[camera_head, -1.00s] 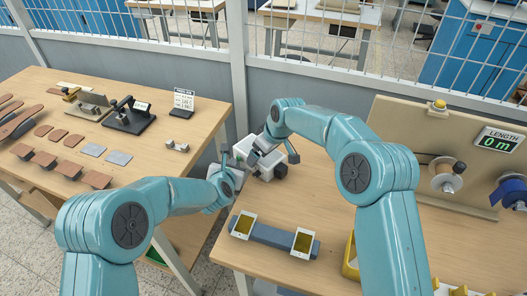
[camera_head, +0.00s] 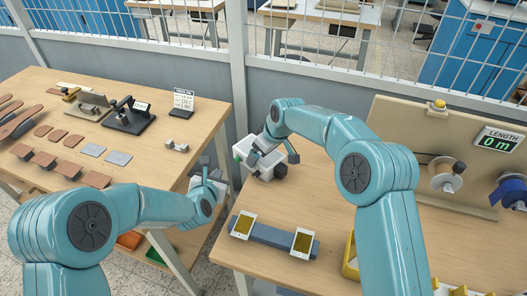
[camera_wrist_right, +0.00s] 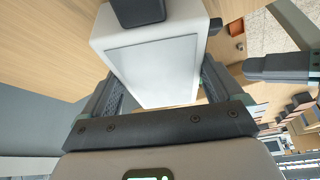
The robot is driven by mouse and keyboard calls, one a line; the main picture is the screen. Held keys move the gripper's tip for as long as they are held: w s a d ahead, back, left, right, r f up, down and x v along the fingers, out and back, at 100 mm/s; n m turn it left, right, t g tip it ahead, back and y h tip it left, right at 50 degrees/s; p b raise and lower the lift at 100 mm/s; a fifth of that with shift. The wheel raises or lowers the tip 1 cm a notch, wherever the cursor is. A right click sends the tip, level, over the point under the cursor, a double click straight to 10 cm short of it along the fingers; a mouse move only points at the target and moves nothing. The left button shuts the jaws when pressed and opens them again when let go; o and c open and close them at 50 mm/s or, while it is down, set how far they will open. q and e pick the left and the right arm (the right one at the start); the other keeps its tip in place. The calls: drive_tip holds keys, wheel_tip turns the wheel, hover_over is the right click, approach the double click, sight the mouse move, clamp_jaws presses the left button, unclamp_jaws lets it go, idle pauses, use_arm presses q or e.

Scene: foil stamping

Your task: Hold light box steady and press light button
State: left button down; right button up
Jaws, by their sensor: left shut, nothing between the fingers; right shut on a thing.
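The light box (camera_head: 259,163) is a white block with dark fittings on the right-hand table, near its back left corner. A small green button (camera_head: 237,157) shows on its left side. In the right wrist view the box (camera_wrist_right: 155,65) has a pale flat panel. My right gripper (camera_head: 264,147) is shut on the box, with a finger on either side of it. My left gripper (camera_head: 207,168) is shut and empty, left of the box and apart from it. A dark part at the right of the right wrist view (camera_wrist_right: 280,67) appears to be its finger.
A blue-grey bar (camera_head: 273,236) with two gold-faced cards lies in front of the box. A board with reels and a length display (camera_head: 496,141) stands at the right. The left table (camera_head: 150,165) holds leather pieces and tools. A gap separates the tables.

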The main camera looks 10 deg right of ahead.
drive_tip(key=shift+s+f, duration=0.15)
drive_tip(key=shift+f, duration=0.15)
drive_tip(key=o, duration=1.3)
drive_tip(key=shift+a, duration=0.1)
drive_tip(key=shift+o, duration=0.2)
